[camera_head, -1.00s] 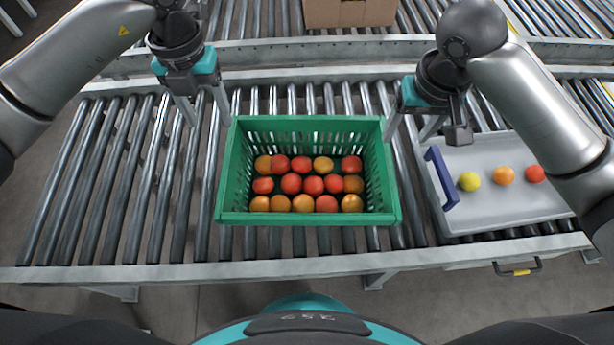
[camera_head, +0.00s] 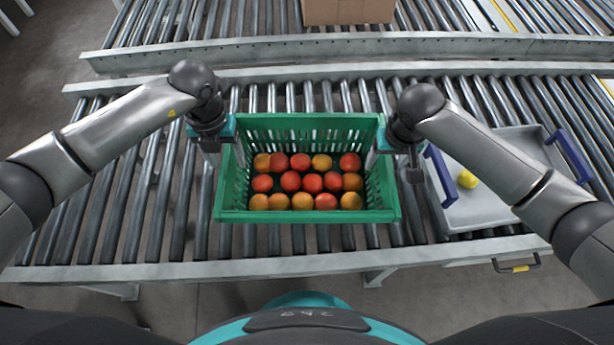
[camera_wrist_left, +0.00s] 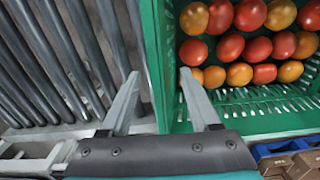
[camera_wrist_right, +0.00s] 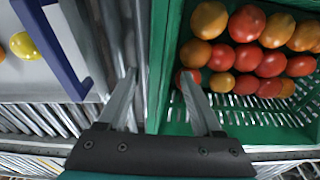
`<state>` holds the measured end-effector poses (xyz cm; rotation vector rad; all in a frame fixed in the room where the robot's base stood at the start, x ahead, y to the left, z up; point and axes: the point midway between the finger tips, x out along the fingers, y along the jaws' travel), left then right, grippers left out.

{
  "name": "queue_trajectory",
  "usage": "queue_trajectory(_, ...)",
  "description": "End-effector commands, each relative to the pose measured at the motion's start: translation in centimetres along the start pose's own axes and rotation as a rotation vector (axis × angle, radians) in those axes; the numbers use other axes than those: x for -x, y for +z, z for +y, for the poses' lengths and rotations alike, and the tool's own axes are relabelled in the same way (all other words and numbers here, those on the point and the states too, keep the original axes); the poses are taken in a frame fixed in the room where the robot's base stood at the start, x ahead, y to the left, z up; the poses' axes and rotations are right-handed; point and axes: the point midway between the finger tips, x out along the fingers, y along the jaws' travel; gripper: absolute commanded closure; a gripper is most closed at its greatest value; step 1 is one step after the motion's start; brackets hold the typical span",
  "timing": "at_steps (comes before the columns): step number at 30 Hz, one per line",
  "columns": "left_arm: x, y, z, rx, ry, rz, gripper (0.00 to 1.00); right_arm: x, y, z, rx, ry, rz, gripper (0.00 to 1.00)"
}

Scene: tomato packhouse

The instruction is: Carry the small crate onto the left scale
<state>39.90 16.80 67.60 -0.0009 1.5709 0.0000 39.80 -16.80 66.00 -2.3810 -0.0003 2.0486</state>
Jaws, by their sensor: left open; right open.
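The small green crate (camera_head: 305,216) holds several red and orange tomatoes and stands upright on the roller conveyor. My left gripper (camera_head: 233,155) is open at the crate's left wall. In the left wrist view its fingers (camera_wrist_left: 160,75) lie either side of that wall (camera_wrist_left: 153,35), one outside and one inside. My right gripper (camera_head: 378,158) is open at the right wall. In the right wrist view its fingers (camera_wrist_right: 158,74) straddle that wall (camera_wrist_right: 160,60) likewise. Whether the fingers touch the walls I cannot tell. I see no scale in these views.
A grey tray (camera_head: 480,215) with blue handles and a yellow tomato (camera_head: 467,179) lies close to the crate's right; my right arm covers part of it. Rollers left of the crate are clear. A cardboard box (camera_head: 348,10) stands on the far conveyor behind a metal rail (camera_head: 300,48).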

Motion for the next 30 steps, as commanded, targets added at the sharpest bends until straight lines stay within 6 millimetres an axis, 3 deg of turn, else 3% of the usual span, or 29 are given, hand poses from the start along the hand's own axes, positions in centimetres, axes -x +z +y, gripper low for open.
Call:
queue_trajectory(12,-0.55,-0.01,-0.01,-0.001,0.0,0.0,0.37,-0.56,0.02,0.0,0.0,0.001,0.0,0.33)
queue_trajectory(27,-0.52,0.0,0.02,0.0,0.001,0.0,0.94,-0.53,0.01,0.01,0.0,0.001,0.0,0.89)
queue_trajectory(30,-0.52,0.0,0.02,-0.001,0.001,0.0,1.0,-0.52,0.0,0.01,0.0,0.001,0.0,1.0)
